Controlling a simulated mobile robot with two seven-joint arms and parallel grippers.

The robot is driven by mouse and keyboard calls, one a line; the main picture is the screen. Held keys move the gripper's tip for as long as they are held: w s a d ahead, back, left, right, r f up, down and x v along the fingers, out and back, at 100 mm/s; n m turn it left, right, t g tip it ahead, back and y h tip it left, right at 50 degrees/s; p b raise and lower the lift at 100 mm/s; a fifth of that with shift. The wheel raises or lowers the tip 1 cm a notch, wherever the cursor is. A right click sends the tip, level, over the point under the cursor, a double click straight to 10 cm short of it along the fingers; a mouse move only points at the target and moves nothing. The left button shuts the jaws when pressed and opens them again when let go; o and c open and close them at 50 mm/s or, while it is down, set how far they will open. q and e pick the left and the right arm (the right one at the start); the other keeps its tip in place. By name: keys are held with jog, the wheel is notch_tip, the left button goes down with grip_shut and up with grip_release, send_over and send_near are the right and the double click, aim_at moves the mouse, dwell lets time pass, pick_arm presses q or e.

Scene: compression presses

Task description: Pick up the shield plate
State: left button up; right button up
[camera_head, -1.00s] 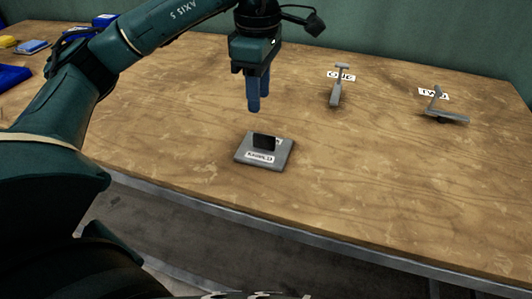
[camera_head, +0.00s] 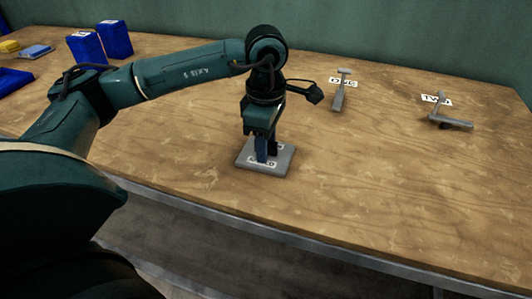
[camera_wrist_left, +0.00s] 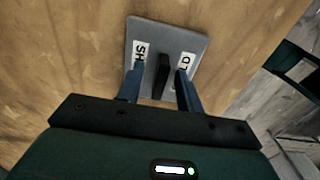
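The shield plate (camera_head: 280,167) is a grey, nearly square plate with a white label and a black upright block on top. It lies flat on the wooden table. My left gripper (camera_head: 266,154) points straight down over it, its blue fingers at the height of the black block. In the left wrist view the plate (camera_wrist_left: 196,43) has the black block (camera_wrist_left: 162,76) standing between the two fingers (camera_wrist_left: 158,88), with a gap on each side. The gripper is open. Its fingers hide part of the label. My right gripper does not show.
Two grey press-like tools stand at the back right, one by a label reading "ONE" (camera_head: 341,92) and one by "TWO" (camera_head: 440,118). Blue bins (camera_head: 115,40) and a yellow item (camera_head: 9,46) are at the back left. The table right of the plate is clear.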

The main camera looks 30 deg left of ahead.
pick_arm(q)
grip_shut()
jog(key=shift+r, duration=0.1)
dwell(0.6)
